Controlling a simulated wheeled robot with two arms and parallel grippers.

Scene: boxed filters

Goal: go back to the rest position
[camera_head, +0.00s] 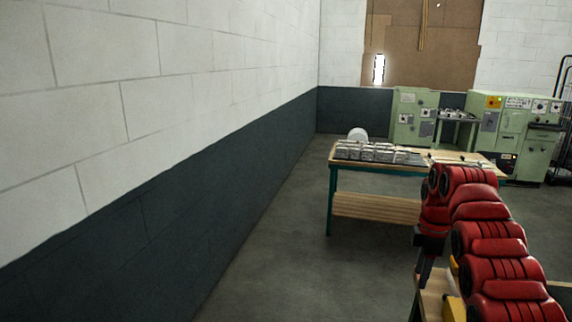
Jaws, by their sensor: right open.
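My red right arm comes in from the lower right. Its dark gripper (424,278) points down over a wooden surface (435,287) at the lower right edge. The gripper is open; I see nothing between its fingers, though they show only small. My left gripper is not in view. Several small silver-grey boxes (372,152) stand in rows on a wooden-topped workbench (405,170) with green legs, farther off and well apart from the gripper.
A yellow thing (452,308) is partly hidden beneath my right arm. Pale green machines (515,125) stand at the back right. A white and dark wall (150,215) runs along the left. The grey floor (280,240) between wall and workbench is clear.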

